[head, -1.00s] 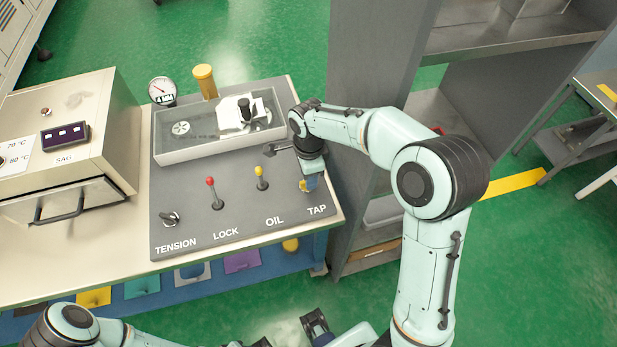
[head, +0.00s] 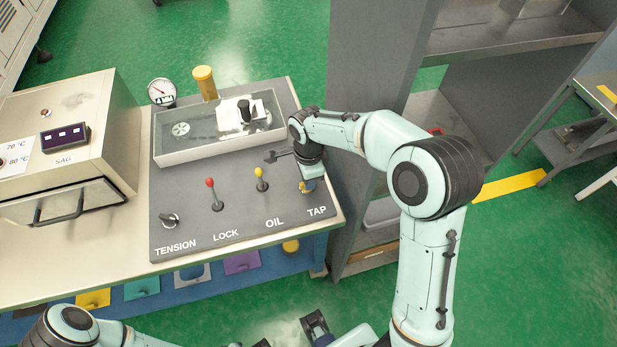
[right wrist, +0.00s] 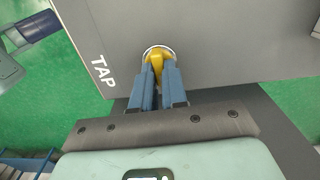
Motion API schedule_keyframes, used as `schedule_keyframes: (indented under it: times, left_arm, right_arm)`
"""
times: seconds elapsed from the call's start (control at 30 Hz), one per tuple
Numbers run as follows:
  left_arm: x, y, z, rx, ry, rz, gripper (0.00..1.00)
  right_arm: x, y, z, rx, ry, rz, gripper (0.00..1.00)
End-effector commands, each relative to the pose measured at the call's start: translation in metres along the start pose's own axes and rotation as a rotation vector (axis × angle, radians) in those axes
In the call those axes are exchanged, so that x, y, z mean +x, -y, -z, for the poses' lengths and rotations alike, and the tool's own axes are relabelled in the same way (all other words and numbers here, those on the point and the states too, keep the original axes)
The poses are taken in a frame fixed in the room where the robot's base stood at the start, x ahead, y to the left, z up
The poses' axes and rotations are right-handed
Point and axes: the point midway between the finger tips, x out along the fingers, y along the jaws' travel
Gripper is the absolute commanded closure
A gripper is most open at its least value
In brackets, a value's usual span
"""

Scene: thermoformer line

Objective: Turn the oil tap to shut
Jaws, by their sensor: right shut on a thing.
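The oil tap shows in the right wrist view as a yellow handle (right wrist: 156,58) in a round pale collar, next to the label TAP. In the head view the tap (head: 305,187) is mostly hidden by my right gripper (head: 307,181), at the right edge of the grey panel (head: 195,232). In the right wrist view the two blue fingers of my right gripper (right wrist: 158,76) are shut on the yellow handle, one on each side.
A red-knobbed lever (head: 214,194), a yellow-knobbed lever (head: 261,180) and the tension knob (head: 169,219) stand left of the tap. Behind are a clear-lidded trough (head: 215,148), a gauge (head: 161,91) and a yellow-capped cylinder (head: 205,82). A grey shelf unit (head: 365,75) stands close at right.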

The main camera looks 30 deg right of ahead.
Motion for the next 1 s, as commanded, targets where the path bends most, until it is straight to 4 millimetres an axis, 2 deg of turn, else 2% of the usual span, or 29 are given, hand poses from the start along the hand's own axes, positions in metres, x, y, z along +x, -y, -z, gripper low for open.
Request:
schedule_keyframes:
  times: [0.27, 1.0]
  left_arm:
    - [-0.004, -0.002, 0.000, 0.001, -0.001, -0.001, 0.57]
    - [-0.015, -0.006, 0.002, 0.002, -0.006, -0.002, 0.57]
  right_arm:
    - [-0.001, 0.001, 0.000, -0.159, 0.000, 0.001, 1.00]
    - [-0.002, 0.004, -0.002, -0.854, 0.000, 0.002, 1.00]
